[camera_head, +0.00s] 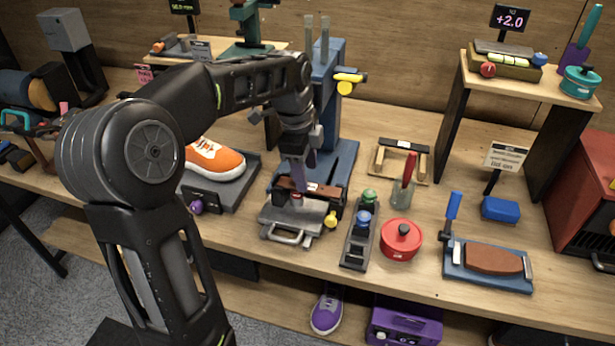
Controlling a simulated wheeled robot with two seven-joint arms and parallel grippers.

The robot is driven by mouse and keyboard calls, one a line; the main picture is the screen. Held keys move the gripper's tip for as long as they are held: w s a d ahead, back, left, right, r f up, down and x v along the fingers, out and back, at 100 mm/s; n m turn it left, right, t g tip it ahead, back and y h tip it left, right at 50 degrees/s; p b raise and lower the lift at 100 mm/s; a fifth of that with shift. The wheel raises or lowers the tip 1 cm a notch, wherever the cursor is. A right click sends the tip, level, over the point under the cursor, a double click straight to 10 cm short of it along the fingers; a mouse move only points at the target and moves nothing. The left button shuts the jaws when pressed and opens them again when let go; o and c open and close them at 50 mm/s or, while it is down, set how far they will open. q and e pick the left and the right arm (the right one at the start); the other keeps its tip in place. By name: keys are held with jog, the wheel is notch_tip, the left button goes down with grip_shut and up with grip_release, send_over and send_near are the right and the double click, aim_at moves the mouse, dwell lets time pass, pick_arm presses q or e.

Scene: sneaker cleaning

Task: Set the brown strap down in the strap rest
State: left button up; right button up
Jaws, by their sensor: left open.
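My left gripper (297,178) points down over a grey metal device with a front handle (291,222). It is open; its fingertips are small and partly hidden, so contact is unclear. A brown strap-like strip (322,190) lies across the top of this device, right at the fingertips. A light wooden frame (381,165) with a dark label on its back bar stands to the right and looks empty; it may be the strap rest, but its label is unreadable. My right gripper is not in view.
A blue press (332,85) stands behind the gripper. An orange sneaker (215,158) sits on a dark tray to the left. A bottle rack (359,240), a red pot (401,240), a red-handled tool (408,172) and a brown block (493,260) on a blue base lie rightward.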

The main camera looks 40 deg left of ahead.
pick_arm(q)
jog(key=r, duration=0.5)
jog(key=shift+s+a, duration=0.1)
jog(key=shift+s, duration=0.25)
dwell(0.5)
